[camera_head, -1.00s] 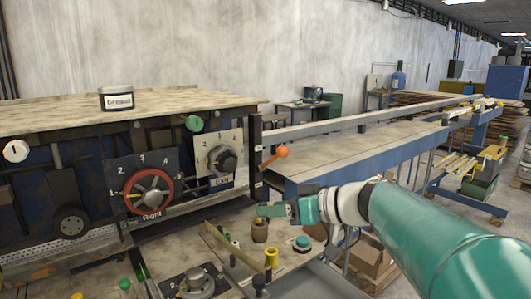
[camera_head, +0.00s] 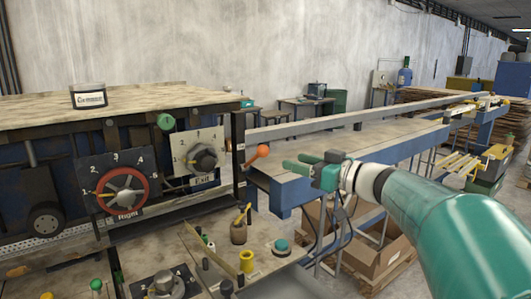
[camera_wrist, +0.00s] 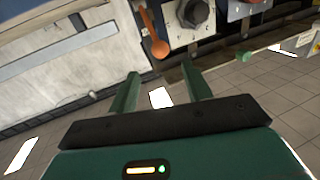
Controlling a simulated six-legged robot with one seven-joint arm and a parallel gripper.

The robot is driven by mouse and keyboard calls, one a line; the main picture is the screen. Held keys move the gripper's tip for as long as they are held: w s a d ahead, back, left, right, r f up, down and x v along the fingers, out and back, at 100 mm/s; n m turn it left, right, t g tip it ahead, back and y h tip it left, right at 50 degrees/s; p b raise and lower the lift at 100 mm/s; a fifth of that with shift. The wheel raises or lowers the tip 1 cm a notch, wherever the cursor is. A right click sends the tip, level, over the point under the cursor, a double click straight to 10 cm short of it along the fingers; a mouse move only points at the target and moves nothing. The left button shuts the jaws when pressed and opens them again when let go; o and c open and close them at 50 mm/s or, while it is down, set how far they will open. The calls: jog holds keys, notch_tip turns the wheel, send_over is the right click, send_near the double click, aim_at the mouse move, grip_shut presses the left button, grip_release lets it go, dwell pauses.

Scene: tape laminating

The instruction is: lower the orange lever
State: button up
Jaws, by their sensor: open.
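The orange lever (camera_head: 257,153) sticks out from the dark post at the machine's right end, its ball knob up and to the right of its pivot. In the wrist view the lever (camera_wrist: 155,40) is at the top, just beyond the fingertips and a little left of the middle between them. My gripper (camera_head: 297,162) is open and empty, its two green fingers pointing left, a short way right of and slightly below the knob. In the wrist view the fingers of my gripper (camera_wrist: 160,76) are apart, with nothing between them.
The machine carries a red-rimmed dial (camera_head: 123,191) and a black Exit knob (camera_head: 204,158) left of the lever. A blue-sided table (camera_head: 335,165) lies behind my gripper. Below are a yellow cylinder (camera_head: 247,261), a brown pot (camera_head: 238,232) and a teal button (camera_head: 282,245).

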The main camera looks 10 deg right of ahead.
aim_at(263, 149)
jog(key=x, duration=1.1)
jog(key=shift+w+a, duration=0.2)
jog(key=shift+c, duration=0.4)
grip_shut()
